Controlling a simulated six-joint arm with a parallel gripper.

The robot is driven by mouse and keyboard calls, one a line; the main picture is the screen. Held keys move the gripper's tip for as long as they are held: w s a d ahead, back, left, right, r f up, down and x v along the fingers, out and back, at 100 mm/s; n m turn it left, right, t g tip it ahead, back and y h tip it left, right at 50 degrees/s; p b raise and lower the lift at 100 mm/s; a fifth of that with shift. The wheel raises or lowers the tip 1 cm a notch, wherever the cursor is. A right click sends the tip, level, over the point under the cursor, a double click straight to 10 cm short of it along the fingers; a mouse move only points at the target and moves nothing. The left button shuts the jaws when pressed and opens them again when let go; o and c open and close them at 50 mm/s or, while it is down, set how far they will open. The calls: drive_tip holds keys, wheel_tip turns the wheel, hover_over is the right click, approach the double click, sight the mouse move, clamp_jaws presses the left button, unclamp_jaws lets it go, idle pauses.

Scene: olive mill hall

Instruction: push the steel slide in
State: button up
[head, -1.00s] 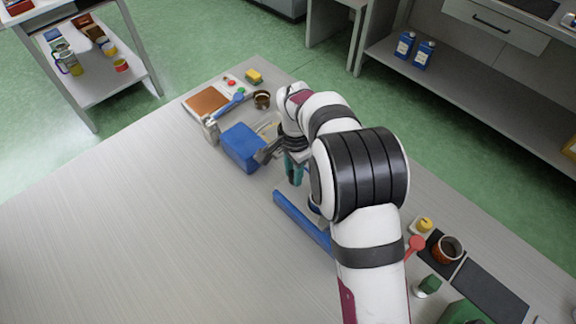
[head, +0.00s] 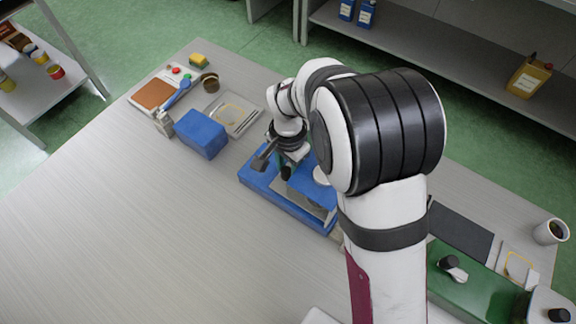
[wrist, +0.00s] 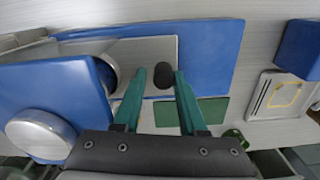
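A blue fixture (head: 258,186) stands on the table in the head view, its right part behind my arm. In the wrist view its flat blue base (wrist: 215,60) carries a grey steel slide (wrist: 150,47) with an upright black knob (wrist: 163,76). A raised blue block (wrist: 45,85) with round silver parts stands at the left over the slide's end. My gripper (wrist: 159,76) has its two green fingers apart, one on each side of the knob, with narrow gaps; I cannot tell whether either touches. In the head view my gripper (head: 276,166) is low over the fixture.
A blue box (head: 201,134) and a clear tray (head: 244,124) with a yellowish ring stand beyond the fixture. A brown-topped board (head: 154,94) lies at the far corner. A green case (head: 470,285) is at the right. The table's left side is clear.

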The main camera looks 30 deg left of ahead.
drive_tip(key=shift+d+f, duration=0.1)
drive_tip(key=a, duration=1.1)
drive_tip(key=shift+s+a, duration=0.1)
drive_tip(key=shift+a, duration=0.05)
wheel_tip(320, 180, up, 16)
drive_tip(key=w+d+r+m, duration=0.1)
drive_tip(key=w+d+r, duration=0.15)
drive_tip(key=d, duration=0.65)
drive_tip(key=w+d+r, duration=0.1)
drive_tip(key=d+r, duration=0.2)
drive_tip(key=d, duration=0.6)
drive_tip(key=s+d, duration=0.4)
drive_tip(key=d, duration=0.4)
drive_tip(key=s+d+f+m+y, duration=0.1)
drive_tip(key=s+d, duration=0.4)
drive_tip(key=d, duration=0.3)
drive_tip(key=shift+f+m+g, duration=0.3)
